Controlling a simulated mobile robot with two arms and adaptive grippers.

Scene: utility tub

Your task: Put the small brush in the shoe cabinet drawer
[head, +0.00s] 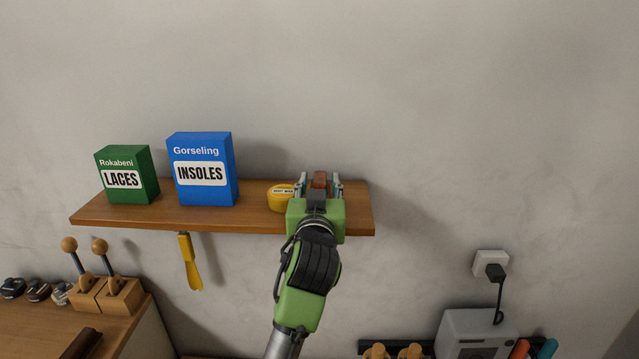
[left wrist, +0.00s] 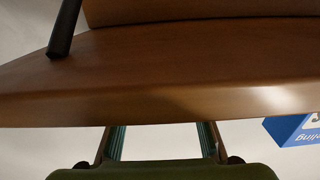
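The small brush, a reddish-brown block (head: 320,178), is on the wooden wall shelf (head: 240,219) near its right end. It is partly hidden behind my gripper. My left gripper (head: 320,183) reaches over the shelf's front edge with one finger on each side of the brush. The fingers look spread, with gaps beside the brush. I cannot identify the shoe cabinet drawer. My right gripper is not in view.
A yellow tin (head: 279,198) sits just left of my gripper. The blue insoles box (head: 203,187) and green laces box (head: 128,182) stand farther left. A yellow tool (head: 189,262) hangs below. A wooden-topped unit (head: 35,325) holds shoe trees (head: 104,280). A grey device (head: 475,330) stands lower right.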

